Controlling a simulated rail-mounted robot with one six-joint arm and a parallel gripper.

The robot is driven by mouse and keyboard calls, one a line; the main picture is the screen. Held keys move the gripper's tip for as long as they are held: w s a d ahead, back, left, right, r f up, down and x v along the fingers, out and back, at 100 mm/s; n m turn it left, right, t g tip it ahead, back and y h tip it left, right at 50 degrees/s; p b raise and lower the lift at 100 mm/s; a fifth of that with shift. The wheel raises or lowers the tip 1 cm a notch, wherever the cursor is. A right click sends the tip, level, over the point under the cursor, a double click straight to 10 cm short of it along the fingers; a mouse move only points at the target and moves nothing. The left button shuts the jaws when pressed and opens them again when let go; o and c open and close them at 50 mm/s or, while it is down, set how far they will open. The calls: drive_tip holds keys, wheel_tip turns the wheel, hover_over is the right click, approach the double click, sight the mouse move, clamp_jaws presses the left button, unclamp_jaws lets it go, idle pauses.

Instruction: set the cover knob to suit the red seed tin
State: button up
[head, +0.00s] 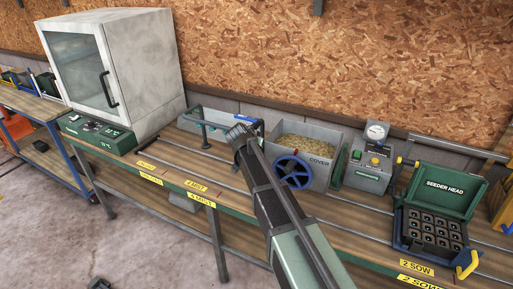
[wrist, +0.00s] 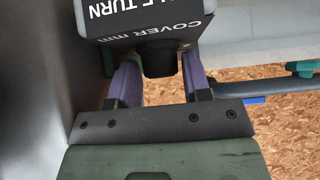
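My gripper (head: 240,134) is at the left end of the hopper marked COVER (head: 318,163). In the wrist view a grey box marked "COVER mm" (wrist: 146,24), with part of the word TURN, carries a dark knob (wrist: 160,62). The two purple fingers of my gripper (wrist: 158,82) stand on either side of this knob, very close to it. I cannot tell whether they touch it. The knob's setting and most of the box's lettering are out of view. In the head view my arm hides the knob. I cannot make out a red seed tin.
The hopper has a blue handwheel (head: 293,172), just right of my arm. A gauge box (head: 371,172) and an open green SEEDER HEAD case (head: 447,193) stand further right. A large white cabinet (head: 146,70) stands at the left. Rails run along the bench.

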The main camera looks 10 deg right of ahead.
drive_tip(key=p+v, duration=0.7)
drive_tip(key=v, duration=0.3)
drive_tip(key=shift+s+r+p, duration=0.25)
drive_tip(key=shift+r+p, duration=0.05)
drive_tip(key=shift+a, duration=0.15)
drive_tip(key=s+d+f+n+g+y+b, duration=0.1)
drive_tip(key=s+f+n+g+y, duration=0.1)
drive_tip(key=s, duration=0.6)
drive_tip(key=s+d+f+n+g+y+b, duration=0.1)
drive_tip(key=s+d+f+n+g+b, duration=0.1)
drive_tip(key=s, duration=0.7)
drive_tip(key=s+d+f+n+g+y+b, duration=0.1)
drive_tip(key=s+f+n+g+y, duration=0.1)
drive_tip(key=s+f, duration=0.3)
drive_tip(key=s+n+g, duration=0.1)
drive_tip(key=s, duration=0.2)
drive_tip(key=shift+d+f+n+y+b, duration=0.25)
drive_tip(key=shift+f+n+y+b, duration=0.05)
drive_tip(key=shift+f, duration=0.05)
